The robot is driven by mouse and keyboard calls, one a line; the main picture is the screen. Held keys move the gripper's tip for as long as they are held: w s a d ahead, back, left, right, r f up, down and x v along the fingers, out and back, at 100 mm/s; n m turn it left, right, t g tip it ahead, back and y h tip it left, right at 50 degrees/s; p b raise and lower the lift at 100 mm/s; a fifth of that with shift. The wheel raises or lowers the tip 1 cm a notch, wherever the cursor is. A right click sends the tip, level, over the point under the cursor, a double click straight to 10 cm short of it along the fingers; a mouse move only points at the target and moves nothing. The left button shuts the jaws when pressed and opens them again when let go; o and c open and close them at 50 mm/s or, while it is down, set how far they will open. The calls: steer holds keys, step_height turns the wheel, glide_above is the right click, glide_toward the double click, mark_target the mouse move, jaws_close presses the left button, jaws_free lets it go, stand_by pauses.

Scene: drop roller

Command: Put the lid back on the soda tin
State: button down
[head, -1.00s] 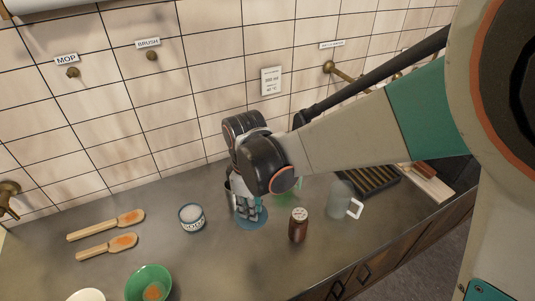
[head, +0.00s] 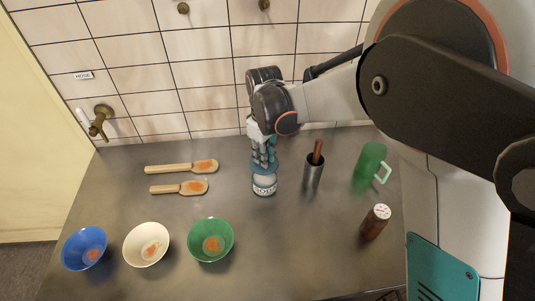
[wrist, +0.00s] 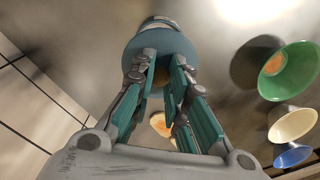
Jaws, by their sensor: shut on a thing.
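The soda tin (head: 265,187) stands upright on the counter, a small pale pot with a dark SODA label and white contents showing at its top. My gripper (head: 264,163) points down just behind and above it. The gripper is shut on the round blue lid (head: 255,171), which appears close to the tin's far rim. I cannot tell whether lid and tin touch. In the wrist view the lid (wrist: 187,46) spreads past the fingertips (wrist: 160,75), and part of the tin (wrist: 158,22) shows beyond its edge. The fingers hide the lid's middle.
Two wooden scoops (head: 182,167) (head: 180,187) lie left. Blue (head: 72,250), cream (head: 137,235) and green (head: 222,230) bowls stand in front. Tiled wall behind.

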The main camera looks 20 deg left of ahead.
steer(key=shift+f+b, duration=1.65)
steer(key=shift+f, duration=1.3)
steer(key=shift+f+b, duration=0.15)
steer(key=shift+b, duration=0.4)
stand_by(0.4)
steer(key=c, duration=1.5)
jaws_free()
steer(key=o, duration=0.5)
